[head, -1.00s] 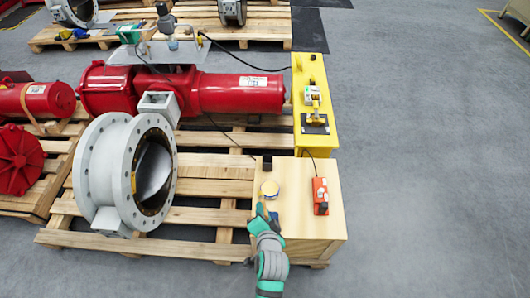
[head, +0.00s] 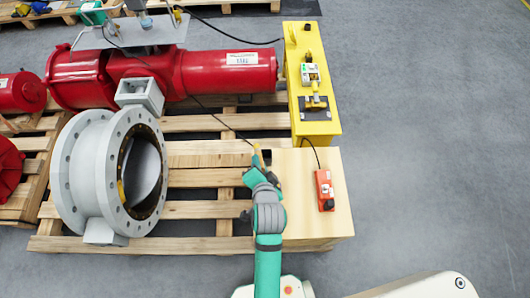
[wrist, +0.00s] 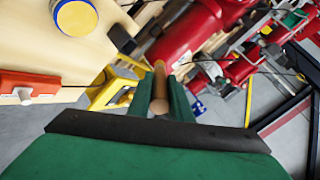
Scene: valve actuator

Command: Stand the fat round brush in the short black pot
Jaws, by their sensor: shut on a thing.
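My gripper (head: 257,170) is above the left part of the wooden box top. It is shut on the brush (head: 256,159), whose slim tan shaft rises from the fingers. In the wrist view the round tan end of the brush (wrist: 159,104) shows between the two green fingers; its bristles cannot be made out. A small black shape that looks like the short black pot (head: 267,156) is at the box's far left corner, just beyond my gripper. A dark shape, probably the same pot (wrist: 122,39), shows up and left of the fingers in the wrist view.
A round tin with a yellow face and blue rim (wrist: 75,16) is on the wooden box (head: 310,220). An orange-red control box (head: 324,190) with a cable lies at the right. A yellow stand (head: 318,115) is behind. A large grey valve (head: 105,175) is left.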

